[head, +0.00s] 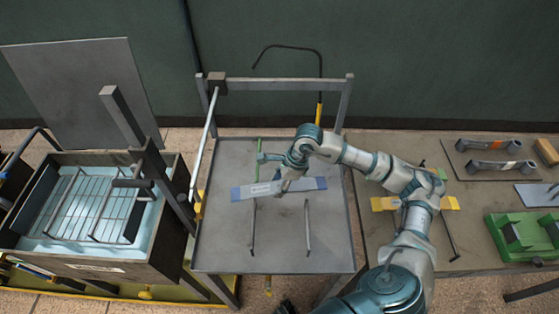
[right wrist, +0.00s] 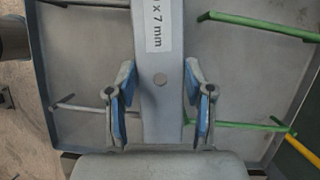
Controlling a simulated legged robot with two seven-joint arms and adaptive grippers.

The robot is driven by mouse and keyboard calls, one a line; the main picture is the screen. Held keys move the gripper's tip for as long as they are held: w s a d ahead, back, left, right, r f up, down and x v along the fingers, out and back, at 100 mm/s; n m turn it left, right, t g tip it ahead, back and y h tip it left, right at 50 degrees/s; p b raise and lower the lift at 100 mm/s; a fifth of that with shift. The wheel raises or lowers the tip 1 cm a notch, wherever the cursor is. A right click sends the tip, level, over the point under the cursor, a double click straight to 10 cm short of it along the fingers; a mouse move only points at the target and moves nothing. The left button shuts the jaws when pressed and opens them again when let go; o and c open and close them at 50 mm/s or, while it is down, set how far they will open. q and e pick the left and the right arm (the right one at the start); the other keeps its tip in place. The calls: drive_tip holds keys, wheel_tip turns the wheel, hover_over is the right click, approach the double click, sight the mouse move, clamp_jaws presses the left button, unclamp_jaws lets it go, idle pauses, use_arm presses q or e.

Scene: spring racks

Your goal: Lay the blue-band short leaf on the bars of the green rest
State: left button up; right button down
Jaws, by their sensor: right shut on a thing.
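The blue-band short leaf (head: 308,184) is a grey flat bar with blue ends and a white label, lying level across the picture over the middle table. My right gripper (head: 284,184) is shut on it near its middle; in the right wrist view the leaf (right wrist: 160,105) runs between the two blue-padded fingers (right wrist: 160,108). The green rest shows as one green bar (head: 259,147) at the table's far side in the head view, partly hidden by my arm. In the right wrist view its two green bars (right wrist: 258,25) are right of the leaf. The height gap is unclear. My left gripper is out of view.
Two grey bars (head: 307,235) stand nearer on the middle table (head: 225,255). A rail frame (head: 285,84) stands behind it. A bath with a wire rack (head: 95,205) is at left. At right, the bench (head: 385,258) holds a yellow-ended leaf (head: 448,203) and a green fixture (head: 505,240).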

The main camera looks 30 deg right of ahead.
drive_tip(key=shift+d+r+m, duration=0.15)
drive_tip(key=shift+d+m, duration=0.3)
drive_tip(key=shift+m, duration=0.25)
drive_tip(key=shift+t, duration=0.3)
drive_tip(key=w+d+f, duration=0.1)
drive_tip(key=w+d, duration=0.1)
drive_tip(key=w, duration=0.2)
drive_tip(key=w+d+f, duration=0.1)
drive_tip(key=w+d, duration=0.2)
drive_tip(key=w, duration=0.2)
drive_tip(key=w+d+f+p, duration=0.1)
drive_tip(key=w+d+f, duration=0.1)
drive_tip(key=w+d, duration=0.1)
drive_tip(key=shift+w+f, duration=0.1)
drive_tip(key=shift+w, duration=0.75)
drive_tip(key=shift+f, duration=0.35)
drive_tip(key=shift+d, duration=0.1)
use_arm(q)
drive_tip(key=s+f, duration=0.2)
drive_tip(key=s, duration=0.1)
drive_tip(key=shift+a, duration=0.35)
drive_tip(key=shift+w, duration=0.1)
use_arm(e)
drive_tip(key=shift+f, duration=0.15)
